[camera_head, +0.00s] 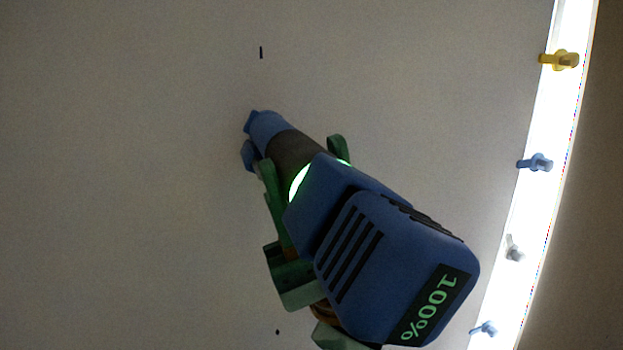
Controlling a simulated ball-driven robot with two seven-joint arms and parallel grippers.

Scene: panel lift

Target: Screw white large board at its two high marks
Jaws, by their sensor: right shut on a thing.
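The white large board (130,180) fills most of the head view. A short dark upright mark (261,52) is on it near the top, and a small dark dot (277,331) is near the bottom. My right gripper (301,155), with green fingers, is shut around a blue and black power screwdriver (340,215). The tool's display reads 100%. Its blue nose points up and left, below and slightly left of the upper mark. I cannot tell whether the nose touches the board. The bit tip is not clear. My left gripper is not in view.
A bright white strip (541,130) runs along the board's right side. Along it are several small peg-like pieces: a yellow one (560,60), a blue one (536,162), a grey one (514,248) and another blue one (484,328). A brown surface (600,200) lies beyond.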

